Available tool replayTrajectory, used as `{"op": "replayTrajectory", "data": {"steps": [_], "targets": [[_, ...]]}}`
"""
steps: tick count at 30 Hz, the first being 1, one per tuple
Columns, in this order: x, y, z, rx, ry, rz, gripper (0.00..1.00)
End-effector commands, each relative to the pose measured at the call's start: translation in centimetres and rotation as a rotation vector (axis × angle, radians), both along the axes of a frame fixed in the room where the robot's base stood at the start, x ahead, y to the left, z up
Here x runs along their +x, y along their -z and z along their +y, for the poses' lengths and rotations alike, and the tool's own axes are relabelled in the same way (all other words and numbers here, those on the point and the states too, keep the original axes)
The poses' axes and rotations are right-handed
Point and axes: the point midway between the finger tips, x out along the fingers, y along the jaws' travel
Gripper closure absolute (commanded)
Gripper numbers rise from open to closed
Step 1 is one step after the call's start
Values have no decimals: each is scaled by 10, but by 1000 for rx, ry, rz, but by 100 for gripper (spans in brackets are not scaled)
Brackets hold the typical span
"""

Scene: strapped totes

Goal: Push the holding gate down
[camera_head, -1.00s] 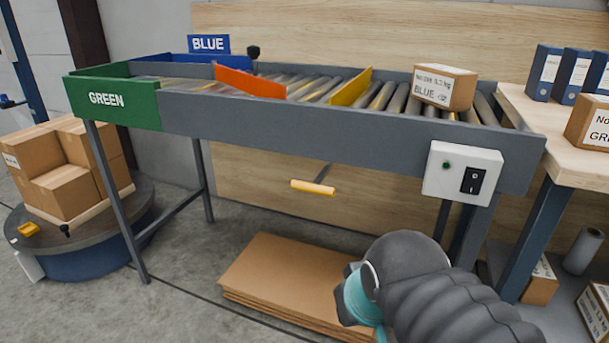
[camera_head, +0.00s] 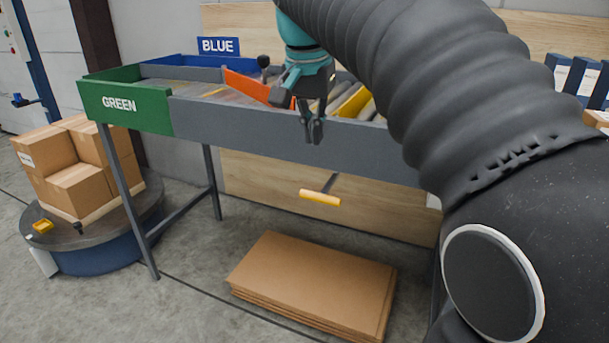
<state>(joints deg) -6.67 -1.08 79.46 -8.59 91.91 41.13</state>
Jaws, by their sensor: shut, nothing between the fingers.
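The yellow gate plate (camera_head: 354,102) stands tilted across the roller conveyor, partly hidden by my arm and gripper. An orange plate (camera_head: 245,86) stands to its left on the same conveyor, its right end behind the gripper. A yellow-handled lever (camera_head: 320,198) sticks out below the conveyor's front rail. My gripper (camera_head: 314,133) is shut and empty, pointing down. In the picture it overlaps the front rail, just left of the yellow gate plate. I cannot tell whether it touches anything.
The conveyor's grey front rail (camera_head: 225,122) runs to the green chute (camera_head: 125,102) at the left. A blue sign (camera_head: 218,46) and a black knob (camera_head: 263,61) stand behind. Flat cardboard (camera_head: 310,282) lies on the floor below. Boxes (camera_head: 78,185) stand on a round base at the left.

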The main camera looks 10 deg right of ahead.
Motion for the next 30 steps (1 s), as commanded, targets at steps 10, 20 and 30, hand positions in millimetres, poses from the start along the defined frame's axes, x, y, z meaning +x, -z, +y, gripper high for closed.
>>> {"op": "replayTrajectory", "data": {"steps": [10, 20, 30], "targets": [[2, -2, 1, 0, 11, 3, 100], [6, 24, -2, 0, 10, 4, 100], [18, 86, -11, -1, 10, 5, 100]]}}
